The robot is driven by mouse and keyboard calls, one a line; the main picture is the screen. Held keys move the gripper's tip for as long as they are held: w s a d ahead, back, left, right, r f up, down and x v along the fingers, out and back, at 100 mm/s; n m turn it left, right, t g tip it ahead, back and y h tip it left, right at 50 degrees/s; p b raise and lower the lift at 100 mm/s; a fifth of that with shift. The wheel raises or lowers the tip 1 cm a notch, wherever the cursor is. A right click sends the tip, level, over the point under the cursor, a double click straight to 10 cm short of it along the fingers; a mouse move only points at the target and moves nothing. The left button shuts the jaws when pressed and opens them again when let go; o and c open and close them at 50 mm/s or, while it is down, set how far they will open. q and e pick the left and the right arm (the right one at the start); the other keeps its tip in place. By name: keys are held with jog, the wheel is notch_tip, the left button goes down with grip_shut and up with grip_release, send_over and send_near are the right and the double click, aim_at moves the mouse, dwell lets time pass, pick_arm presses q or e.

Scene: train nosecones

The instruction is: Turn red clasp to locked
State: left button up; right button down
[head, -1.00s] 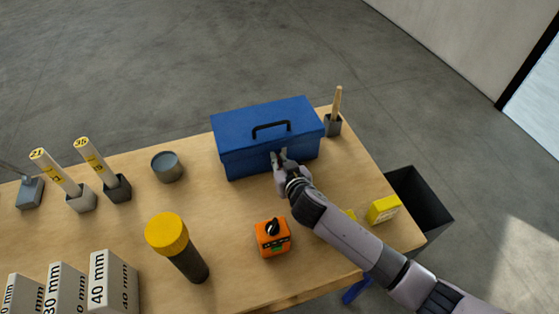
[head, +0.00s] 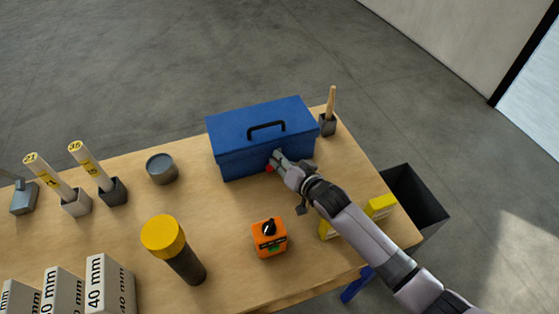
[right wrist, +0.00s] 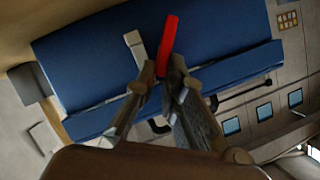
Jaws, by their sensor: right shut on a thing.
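The blue toolbox (head: 235,160) stands shut at the back right of the table, with a black handle (head: 267,128) on its lid. The red clasp (head: 270,168) shows as a small red spot at the box's front face. In the right wrist view it is a slim red bar (right wrist: 169,40) lying slantwise beside a pale metal strip (right wrist: 135,48). My right gripper (head: 277,159) is at the front of the box, and its fingertips (right wrist: 164,76) are shut on the clasp's near end. The fingers hide part of the clasp. My left gripper is not in view.
An orange device (head: 270,238) with a black knob stands in front of the box. A yellow-capped dark cylinder (head: 165,236) stands left of it. Yellow blocks (head: 380,206) lie beside my right forearm. A grey cup (head: 162,169) and a brush holder (head: 327,125) flank the box.

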dwell(0.4)
jog(key=c, duration=1.7)
grip_release()
jog(key=shift+d, duration=0.15)
jog(key=v, duration=0.7)
jog(key=shift+s+d, duration=0.1)
jog(key=shift+s, duration=0.1)
